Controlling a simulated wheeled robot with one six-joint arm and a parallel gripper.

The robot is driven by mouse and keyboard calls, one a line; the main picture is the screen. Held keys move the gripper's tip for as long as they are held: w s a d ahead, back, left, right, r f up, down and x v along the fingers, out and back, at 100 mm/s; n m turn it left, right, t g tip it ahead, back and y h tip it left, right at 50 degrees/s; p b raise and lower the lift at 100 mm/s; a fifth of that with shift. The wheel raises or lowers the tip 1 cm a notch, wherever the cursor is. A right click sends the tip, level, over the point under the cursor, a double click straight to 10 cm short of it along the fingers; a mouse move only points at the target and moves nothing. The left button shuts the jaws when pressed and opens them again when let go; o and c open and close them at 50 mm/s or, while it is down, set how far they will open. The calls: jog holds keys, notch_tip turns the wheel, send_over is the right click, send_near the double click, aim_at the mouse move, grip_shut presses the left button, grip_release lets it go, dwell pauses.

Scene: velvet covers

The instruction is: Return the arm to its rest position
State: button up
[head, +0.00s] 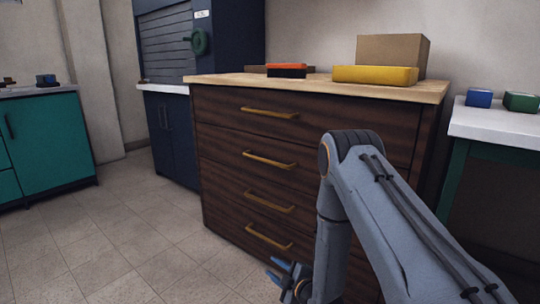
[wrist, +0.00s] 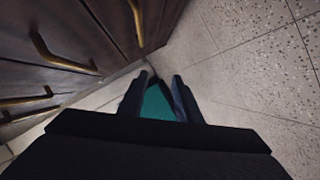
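My arm (head: 375,215) reaches up from the lower right in the head view, bends at a raised elbow, and drops down in front of the wooden drawer unit. My gripper (head: 274,276) hangs low near the bottom drawer, its blue fingertips pointing left, above the tiled floor. In the wrist view the two fingers of my gripper (wrist: 160,78) stand apart. A teal surface shows in the gap between them; it looks like the distant teal cabinet, and I see nothing clearly held.
The dark drawer unit (head: 290,150) with brass handles stands close to my arm. Its wooden top bears a yellow block (head: 375,75), a cardboard box (head: 393,50) and an orange-black block (head: 287,70). A teal cabinet (head: 45,145) stands far left. Open floor (head: 120,235) lies left.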

jog(key=a+r+m+g+h, duration=0.2)
jog(key=a+r, duration=0.2)
jog(key=r, duration=0.5)
jog(key=s+a+r+m+g+h, duration=0.2)
jog(key=s+a+r+m+g, duration=0.15)
jog(key=s+r, duration=0.65)
jog(key=s+d+r+m+g+h+p, duration=0.15)
jog(key=s+r, duration=0.35)
jog(key=s, duration=0.6)
jog(key=s+d+r+m+g, duration=0.25)
jog(key=s+r, duration=0.35)
jog(key=s, duration=0.5)
jog(key=s+d+r+m+g+h+p, duration=0.1)
jog(key=s+r+m+g, duration=0.3)
jog(key=s, duration=0.7)
jog(key=d+r+m+p, duration=0.1)
jog(key=d+r+p, duration=0.5)
jog(key=r+p, duration=0.3)
jog(key=d+r+m+t+h+p, duration=0.1)
jog(key=d+r+p, duration=0.6)
jog(key=p, duration=0.9)
jog(key=d+r+m+p, duration=0.2)
jog(key=d+r+p, duration=0.5)
jog(key=r+p, duration=0.5)
jog(key=shift+r, duration=0.5)
jog(key=shift+h, duration=0.25)
